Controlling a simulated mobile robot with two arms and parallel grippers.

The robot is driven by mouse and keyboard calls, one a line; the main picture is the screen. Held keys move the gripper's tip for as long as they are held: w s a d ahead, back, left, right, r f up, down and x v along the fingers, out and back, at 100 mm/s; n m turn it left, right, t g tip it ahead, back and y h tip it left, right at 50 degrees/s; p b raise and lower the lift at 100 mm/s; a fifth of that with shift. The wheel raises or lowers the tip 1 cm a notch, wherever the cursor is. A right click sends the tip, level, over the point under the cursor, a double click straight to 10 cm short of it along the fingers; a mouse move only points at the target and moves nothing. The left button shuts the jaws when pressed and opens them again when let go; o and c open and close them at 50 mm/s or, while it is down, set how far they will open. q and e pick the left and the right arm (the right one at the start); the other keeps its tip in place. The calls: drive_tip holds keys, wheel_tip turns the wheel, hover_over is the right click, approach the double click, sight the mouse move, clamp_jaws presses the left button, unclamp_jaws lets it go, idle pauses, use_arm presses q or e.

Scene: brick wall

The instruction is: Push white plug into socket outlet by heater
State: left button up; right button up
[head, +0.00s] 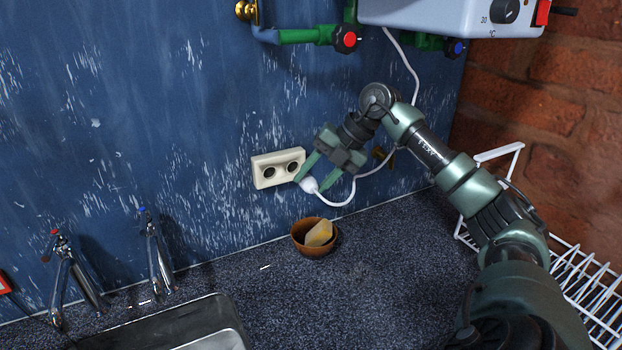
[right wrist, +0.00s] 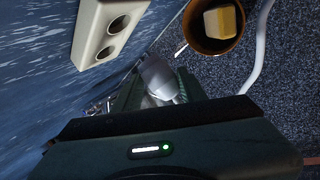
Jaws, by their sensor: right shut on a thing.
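The white plug (head: 309,185) is between the fingers of my right gripper (head: 305,176), which is shut on it. It also shows in the right wrist view (right wrist: 160,78). The cream double socket outlet (head: 278,168) is on the blue wall, with two round dark holes; it shows at the upper left of the right wrist view (right wrist: 106,28). In the head view the plug is at the lower right of the outlet, close to its right hole. I cannot tell whether they touch. The plug's pins are hidden. A white cord (head: 340,204) loops from the plug up to the heater (head: 440,12). My left gripper is not in view.
A brown bowl (head: 300,246) with a yellow block (head: 319,233) stands on the speckled counter (head: 380,270) below the outlet. Taps (head: 155,255) and a sink (head: 215,338) are at left. A white wire rack (head: 590,290) is at right. Green pipes (head: 305,36) run above.

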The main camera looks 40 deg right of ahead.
drive_tip(key=shift+w+d+r+p, duration=0.2)
drive_tip(key=shift+w+p, duration=0.1)
drive_tip(key=shift+p, duration=0.2)
drive_tip(key=w+p, duration=0.2)
drive_tip(key=p, duration=0.1)
drive_tip(key=shift+w+d, duration=0.35)
drive_tip(key=shift+w, duration=0.05)
clamp_jaws()
drive_tip(key=shift+w+d+f+p, duration=0.1)
drive_tip(key=shift+w+d+p, duration=0.05)
drive_tip(key=shift+w+p, duration=0.3)
drive_tip(key=shift+w+d+p, duration=0.15)
drive_tip(key=shift+w+p, duration=0.2)
drive_tip(key=shift+w, duration=0.15)
drive_tip(key=n+t+b, duration=0.1)
drive_tip(key=n+b, duration=0.2)
drive_tip(key=shift+w+a+y, duration=0.1)
drive_tip(key=shift+w+y, duration=0.1)
drive_tip(key=shift+y, duration=0.2)
